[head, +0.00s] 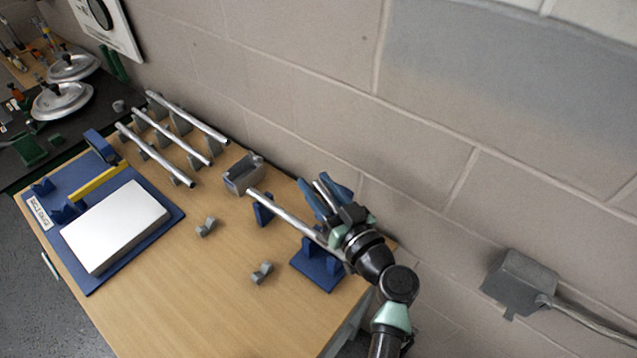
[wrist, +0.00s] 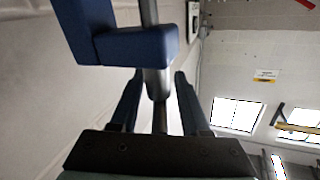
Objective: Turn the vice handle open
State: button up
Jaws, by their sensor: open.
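The blue vice stands at the front right of the wooden bench, and its blue base plate (head: 318,268) shows below my gripper. A long silver rod (head: 283,212) runs into it. My gripper (head: 326,188) is open above the vice, partly covering it. In the wrist view my two fingers (wrist: 157,82) stand apart, one on each side of a grey metal bar (wrist: 158,84), which appears to be the vice handle. I cannot tell whether they touch it. A blue block of the vice (wrist: 130,45) lies just beyond the fingertips.
A grey block (head: 243,174) sits at the rod's far end. Small grey clamps (head: 206,227) lie on the bench (head: 190,290). A blue board (head: 160,238) with a white box (head: 115,226) is at left. The block wall (head: 300,90) is close behind my gripper.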

grip_shut()
jog(key=shift+a+f+n+y+b, duration=0.1)
jog(key=shift+f+n+y+b, duration=0.2)
jog(key=shift+b, duration=0.45)
